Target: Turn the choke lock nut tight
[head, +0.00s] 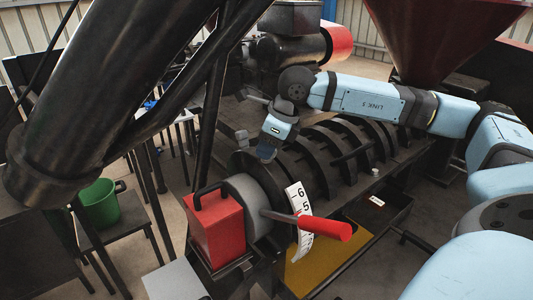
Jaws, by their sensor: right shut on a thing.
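The press (335,150) lies across the middle of the head view, a dark ribbed barrel. At its near end is a grey round collar (246,204), and a lever with a red handle (325,228) sticks out to the right in front of it. I cannot tell for certain which part is the choke lock nut. My right gripper (265,152) points down at the top of the barrel's near end, above and behind the collar and apart from the red handle. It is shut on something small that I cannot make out. My left gripper is out of view.
A red block with a black handle (215,228) stands left of the collar. A white number scale (301,222) curves beside the lever. A thick black pipe (105,85) crosses the upper left. A green bucket (98,204) stands on a stool. A dark red hopper (440,35) is at upper right.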

